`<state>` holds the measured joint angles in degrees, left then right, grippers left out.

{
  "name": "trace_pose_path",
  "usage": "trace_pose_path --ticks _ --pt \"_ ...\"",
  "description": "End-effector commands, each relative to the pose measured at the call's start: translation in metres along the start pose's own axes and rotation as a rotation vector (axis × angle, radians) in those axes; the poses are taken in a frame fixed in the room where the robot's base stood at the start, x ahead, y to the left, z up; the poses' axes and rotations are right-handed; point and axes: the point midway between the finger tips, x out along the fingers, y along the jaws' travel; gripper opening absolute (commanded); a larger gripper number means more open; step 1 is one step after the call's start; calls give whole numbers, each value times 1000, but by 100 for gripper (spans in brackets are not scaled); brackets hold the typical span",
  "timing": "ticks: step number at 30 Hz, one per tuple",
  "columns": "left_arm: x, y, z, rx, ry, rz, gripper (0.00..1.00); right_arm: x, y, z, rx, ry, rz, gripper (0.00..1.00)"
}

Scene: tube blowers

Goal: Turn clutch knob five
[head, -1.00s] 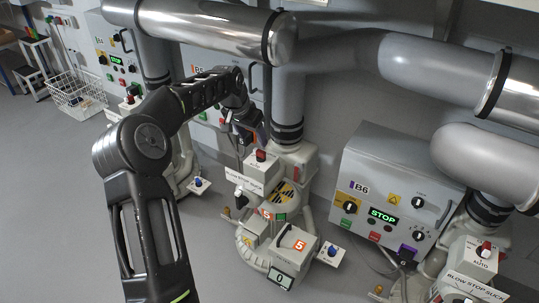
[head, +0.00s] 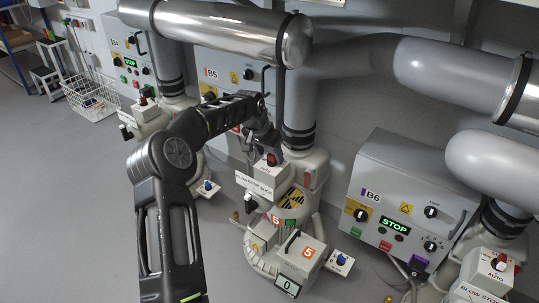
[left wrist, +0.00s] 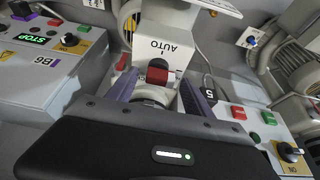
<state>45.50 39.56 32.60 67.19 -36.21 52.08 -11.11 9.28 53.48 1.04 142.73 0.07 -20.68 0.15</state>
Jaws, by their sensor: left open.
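The blower marked 5 stands at the centre of the head view. A red-topped knob (head: 272,159) sits on the white box above its BLOW STOP SUCK label; I cannot read the word clutch on it. In the left wrist view the red knob (left wrist: 157,72) shows beside the word AUTO, between the two purple-grey fingers. My left gripper (head: 268,148) is open just above this knob; in the left wrist view its fingers (left wrist: 160,88) stand either side. I cannot tell whether they touch it. My right gripper is not in view.
A blue knob (head: 341,260) on a small white plate stands right of the 5 unit. The grey B6 control box (head: 385,165) with a green STOP display is further right. The B5 panel (head: 222,72) is behind my arm. Large grey pipes cross above. Clear floor lies left.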

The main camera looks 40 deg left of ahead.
Motion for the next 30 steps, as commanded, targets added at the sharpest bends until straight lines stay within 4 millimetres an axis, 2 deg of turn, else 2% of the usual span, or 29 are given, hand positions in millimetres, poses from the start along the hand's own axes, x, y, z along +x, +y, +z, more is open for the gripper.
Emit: trace_pose_path --ticks 7,27,30 --pt "0 0 0 0 0 0 58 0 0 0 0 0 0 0" --pt "0 0 0 0 0 0 4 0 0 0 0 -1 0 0" --pt "0 0 0 0 0 0 0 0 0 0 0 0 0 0"
